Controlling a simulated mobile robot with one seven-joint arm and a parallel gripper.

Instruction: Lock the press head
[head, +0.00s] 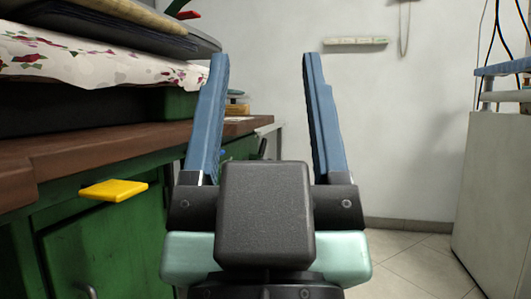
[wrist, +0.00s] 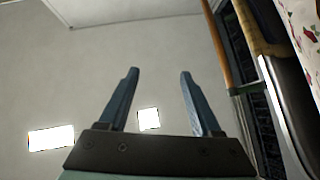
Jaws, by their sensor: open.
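On the left in the head view is what looks like the press, with a dark padded upper part (head: 118,24) over a floral-printed cloth (head: 90,62). A dark layer lies beneath the cloth, above a brown counter edge (head: 100,150). A flat yellow tab (head: 113,191) sticks out below that edge. A red-tipped piece (head: 186,15) shows at the top; I cannot tell which part locks the head. My gripper (head: 262,58) is open and empty, right of the press and apart from it. In the wrist view its blue fingers (wrist: 158,72) are spread with nothing between them.
A green cabinet (head: 110,240) stands under the counter edge at left. A pale cabinet (head: 490,190) with cables above it stands at right. Tiled floor (head: 410,262) is clear between them, before a white wall. The wrist view shows an orange pole (wrist: 218,45) at right.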

